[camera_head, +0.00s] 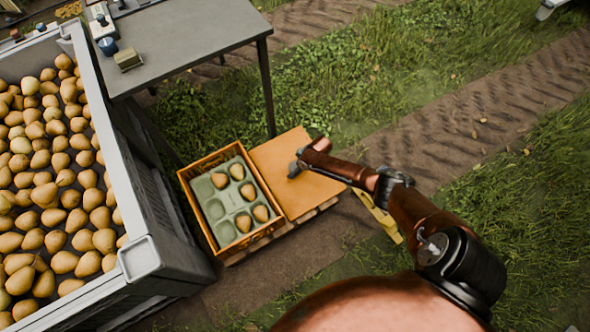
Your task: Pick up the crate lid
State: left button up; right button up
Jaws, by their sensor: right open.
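The crate lid (276,155) appears as a flat tan-orange panel, lying level just right of the orange crate (191,187). My right gripper (293,170) is over the middle of the lid, open, with its fingers pointing left. I cannot tell whether it touches the panel. My right arm comes in from the lower right and hides part of the lid's right side. The crate is uncovered and holds a pale green moulded tray (206,188) with several pears and some empty cups. My left gripper is out of view.
A large grey bin (110,135) full of pears stands left of the crate. A grey table (190,45) with small items stands behind, its leg (267,90) close to the lid's far side. Open grass and a dirt track lie to the right.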

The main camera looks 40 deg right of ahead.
jog(key=c, duration=1.5)
jog(key=shift+r, duration=0.1)
